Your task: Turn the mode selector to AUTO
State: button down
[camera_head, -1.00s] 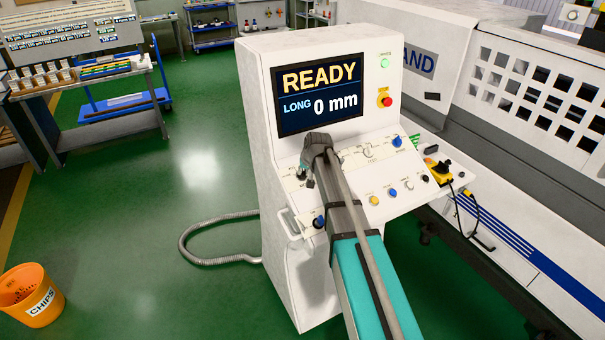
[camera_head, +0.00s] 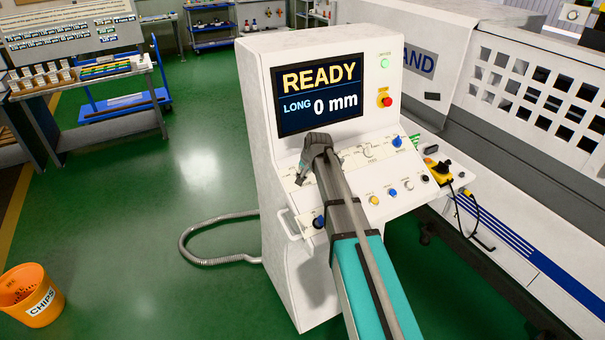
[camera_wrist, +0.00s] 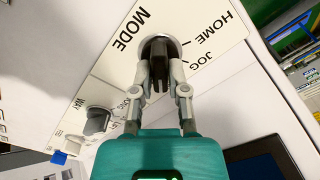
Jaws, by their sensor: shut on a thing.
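The mode selector (camera_wrist: 158,48) is a dark knob on a round light collar, beside the printed word MODE. HOME and JOG are printed on its plate with tick marks; I cannot read AUTO, and the knob's exact setting is unclear. My gripper (camera_wrist: 158,76) is shut on the knob, one finger on each side. In the head view my gripper (camera_head: 301,178) reaches down to the left part of the sloping control panel (camera_head: 345,178), and my wrist and arm hide the knob there.
Another dark selector knob (camera_wrist: 97,121) sits close by on the same panel. The screen (camera_head: 320,95) reads READY, LONG 0 mm. A red emergency button (camera_head: 385,101) and a blue knob (camera_head: 397,141) are to the right. A handle (camera_head: 289,224) sticks out at the panel's left edge.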

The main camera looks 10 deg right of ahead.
dwell(0.4)
jog(key=m, duration=0.4)
jog(key=c, duration=0.5)
grip_release()
jog(key=shift+r, duration=0.1)
jog(key=p+v, duration=0.6)
jog(key=shift+s+r, duration=0.2)
jog(key=shift+r, duration=0.15)
dwell(0.3)
dwell(0.4)
